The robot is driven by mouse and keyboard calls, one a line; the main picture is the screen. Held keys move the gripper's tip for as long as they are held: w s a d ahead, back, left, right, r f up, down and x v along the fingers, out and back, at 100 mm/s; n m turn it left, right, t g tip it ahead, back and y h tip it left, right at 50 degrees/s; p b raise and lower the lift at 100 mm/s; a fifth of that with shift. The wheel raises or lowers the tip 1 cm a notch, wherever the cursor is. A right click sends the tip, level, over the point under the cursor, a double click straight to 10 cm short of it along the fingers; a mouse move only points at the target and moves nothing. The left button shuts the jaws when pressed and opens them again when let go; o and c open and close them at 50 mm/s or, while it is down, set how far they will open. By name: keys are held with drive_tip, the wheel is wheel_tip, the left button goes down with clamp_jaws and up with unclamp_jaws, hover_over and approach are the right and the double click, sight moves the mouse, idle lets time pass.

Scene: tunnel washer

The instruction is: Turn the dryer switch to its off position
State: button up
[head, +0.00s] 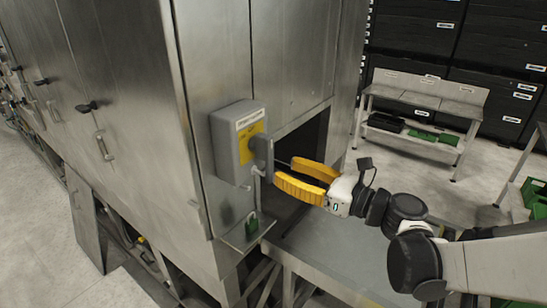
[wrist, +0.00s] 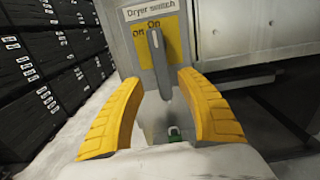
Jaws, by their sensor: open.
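The dryer switch is a grey box (head: 236,140) on the corner of the steel machine, with a yellow plate. In the wrist view, its white label reads "Dryer switch" and the box's yellow plate (wrist: 137,34) has two words above the handle, of which the right reads "On"; the left is unclear. The grey handle (wrist: 157,52) stands nearly upright; it also shows edge-on in the head view (head: 263,153). My gripper (head: 285,172) has yellow fingers, open and empty, just in front of the handle. In the wrist view the fingers (wrist: 158,77) lie either side of the handle's lower end; contact is unclear.
A green padlock (head: 252,223) hangs below the box at a small ledge. The steel machine (head: 120,110) fills the left, with a dark opening right of the switch. A metal surface (head: 325,255) lies under my gripper. Black drawers (head: 415,35) and a bench stand behind.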

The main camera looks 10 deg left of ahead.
sight(271, 163)
drive_tip(key=x, duration=0.6)
drive_tip(key=shift+w, duration=0.15)
clamp_jaws()
